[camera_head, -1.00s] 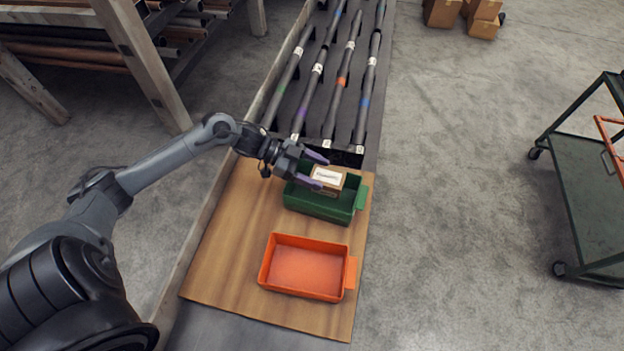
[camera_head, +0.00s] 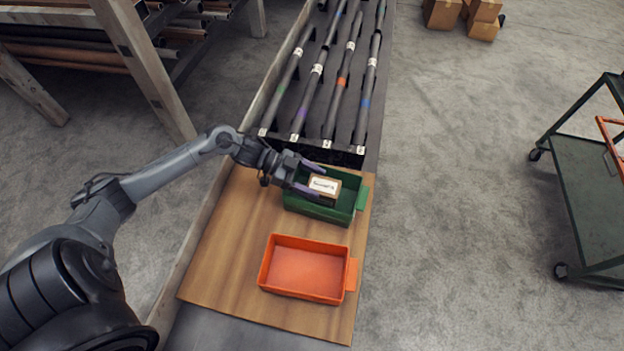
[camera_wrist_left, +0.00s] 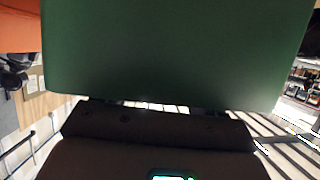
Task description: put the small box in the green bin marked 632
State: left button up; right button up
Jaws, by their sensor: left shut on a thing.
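The small box (camera_head: 323,189) is tan with a white label. It is between the two purple fingers of my left gripper (camera_head: 318,183), which is shut on it. The box is inside the outline of the green bin (camera_head: 341,215) in the head view; I cannot tell whether it touches the bin floor. No 632 mark is legible on the bin. In the left wrist view a green surface (camera_wrist_left: 180,55) fills most of the picture, and neither the box nor the fingertips can be made out there. My right gripper is not in view.
An orange bin (camera_head: 308,270), empty, sits nearer on the brown board (camera_head: 225,255). Several dark pipes (camera_head: 345,85) lie in a rack just beyond the green bin. A green cart (camera_head: 590,190) stands at the right, with clear floor between.

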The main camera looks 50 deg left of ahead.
pick_arm(q)
jog(key=shift+f, duration=0.5)
jog(key=o, duration=1)
jog(key=shift+f, duration=0.2)
jog(key=shift+r, duration=0.3)
jog(key=r+p+v, duration=0.1)
jog(key=p+v, duration=0.1)
jog(key=v, duration=1)
jog(key=shift+a, duration=0.1)
